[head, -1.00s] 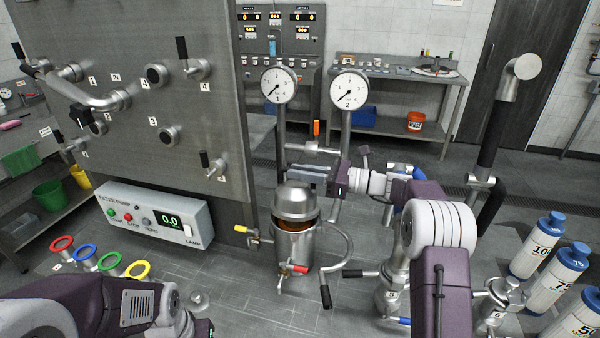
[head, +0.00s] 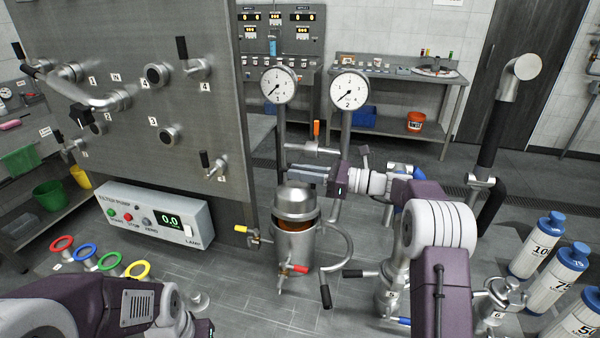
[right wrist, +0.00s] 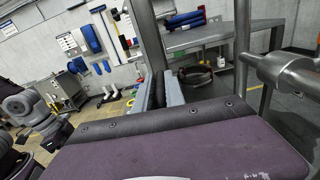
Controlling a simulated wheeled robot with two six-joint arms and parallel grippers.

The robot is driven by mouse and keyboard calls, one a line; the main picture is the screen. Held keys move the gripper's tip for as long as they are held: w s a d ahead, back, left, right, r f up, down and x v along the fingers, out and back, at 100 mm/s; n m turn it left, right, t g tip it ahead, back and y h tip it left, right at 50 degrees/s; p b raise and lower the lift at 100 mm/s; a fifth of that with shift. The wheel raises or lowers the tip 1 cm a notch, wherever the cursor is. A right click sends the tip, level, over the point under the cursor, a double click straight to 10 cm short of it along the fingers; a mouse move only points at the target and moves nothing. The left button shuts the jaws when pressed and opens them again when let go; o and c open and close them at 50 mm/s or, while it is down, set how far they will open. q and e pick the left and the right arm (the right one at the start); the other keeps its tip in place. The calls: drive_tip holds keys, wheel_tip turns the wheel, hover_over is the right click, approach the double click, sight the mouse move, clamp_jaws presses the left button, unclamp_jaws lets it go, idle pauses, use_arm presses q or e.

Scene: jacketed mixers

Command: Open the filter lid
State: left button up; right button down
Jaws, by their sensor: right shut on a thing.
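The filter (head: 294,250) is a steel pot standing on the floor in the middle of the head view. Its domed steel lid (head: 296,204) sits over the mouth, and an orange-brown strip shows between lid and pot. My right gripper (head: 308,174) comes in from the right, directly above the dome. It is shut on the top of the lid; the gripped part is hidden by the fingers. In the right wrist view the two fingers (right wrist: 163,92) show close together beside a slanted steel pipe. My left arm shows at the lower left; its gripper is out of view.
Two gauges (head: 278,86) (head: 348,90) on pipes stand behind the filter. A valve panel (head: 130,125) and a pump box (head: 157,219) are at the left. A curved pipe (head: 347,245) is right of the pot. Numbered cartridges (head: 537,246) stand at the right.

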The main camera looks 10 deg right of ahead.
drive_tip(key=shift+w+d+r+m+p, duration=0.3)
drive_tip(key=shift+w+r+m+p, duration=0.35)
drive_tip(key=shift+p, duration=1.75)
drive_tip(key=shift+w+d+r+m+p, duration=0.3)
drive_tip(key=shift+w+r+m+p, duration=0.3)
drive_tip(key=shift+p, duration=1.8)
drive_tip(key=shift+w+d+f+m+p, duration=0.2)
drive_tip(key=shift+w+d+f+m, duration=0.1)
drive_tip(key=shift+w+m, duration=0.5)
drive_tip(key=shift+w+d+f+m+p, duration=0.25)
drive_tip(key=shift+w+d+m, duration=0.1)
drive_tip(key=shift+w+m, duration=0.45)
drive_tip(key=shift+w+d+f+m+p, duration=0.2)
drive_tip(key=shift+w+d+m, duration=0.1)
drive_tip(key=shift+w+m, duration=0.5)
drive_tip(key=shift+w, duration=0.15)
drive_tip(key=c, duration=1.5)
unclamp_jaws()
drive_tip(key=shift+o, duration=0.2)
drive_tip(key=shift+d, duration=0.1)
